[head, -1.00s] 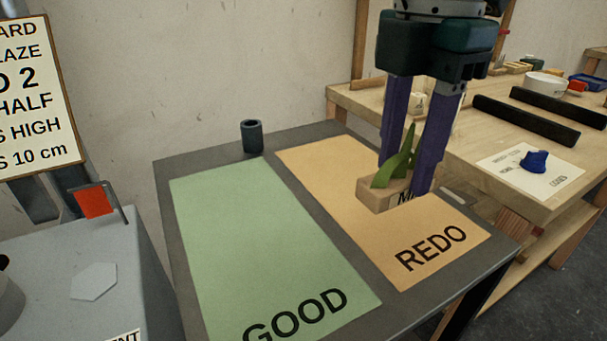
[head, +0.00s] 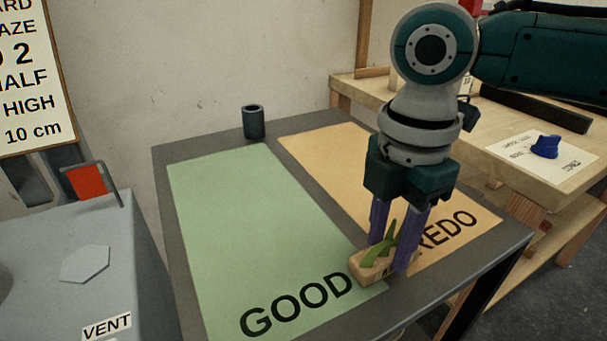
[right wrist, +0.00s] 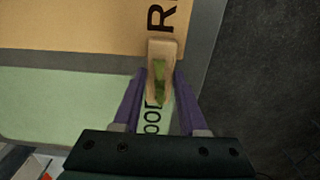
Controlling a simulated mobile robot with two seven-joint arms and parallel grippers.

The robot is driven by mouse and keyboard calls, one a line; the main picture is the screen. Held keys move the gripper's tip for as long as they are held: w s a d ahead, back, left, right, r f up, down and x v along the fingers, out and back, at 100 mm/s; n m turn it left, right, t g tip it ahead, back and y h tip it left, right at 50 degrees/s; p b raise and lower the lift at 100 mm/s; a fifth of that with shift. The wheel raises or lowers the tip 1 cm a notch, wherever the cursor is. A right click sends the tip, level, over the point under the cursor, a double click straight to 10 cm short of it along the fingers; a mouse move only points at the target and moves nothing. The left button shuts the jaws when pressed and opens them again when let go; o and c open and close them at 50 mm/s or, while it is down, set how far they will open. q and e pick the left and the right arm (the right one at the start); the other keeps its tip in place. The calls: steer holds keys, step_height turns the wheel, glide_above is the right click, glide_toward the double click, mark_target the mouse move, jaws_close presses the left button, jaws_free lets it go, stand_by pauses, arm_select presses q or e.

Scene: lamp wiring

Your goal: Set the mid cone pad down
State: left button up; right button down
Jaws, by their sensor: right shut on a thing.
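The mid cone pad (head: 368,268) is a small pale wooden block with green pointed cones on top. My right gripper (head: 390,257) is shut on it, with a purple finger on either side. The pad looks level, over the front part of the table around the grey strip between the green GOOD sheet (head: 235,230) and the orange REDO sheet (head: 325,160). I cannot tell whether its underside touches the table. In the right wrist view the pad (right wrist: 163,48) sits between the fingertips (right wrist: 162,80). A finger hides most of its front label. My left gripper is not in view.
A dark cup-like cylinder (head: 253,122) stands at the table's back edge. A grey VENT box (head: 80,290) with a red flag is on the left. A wooden bench (head: 500,150) with a blue object on a white card stands at the right. The GOOD sheet is bare.

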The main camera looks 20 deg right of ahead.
steer(key=shift+f, duration=0.1)
steer(key=shift+c, duration=2.2)
jaws_free()
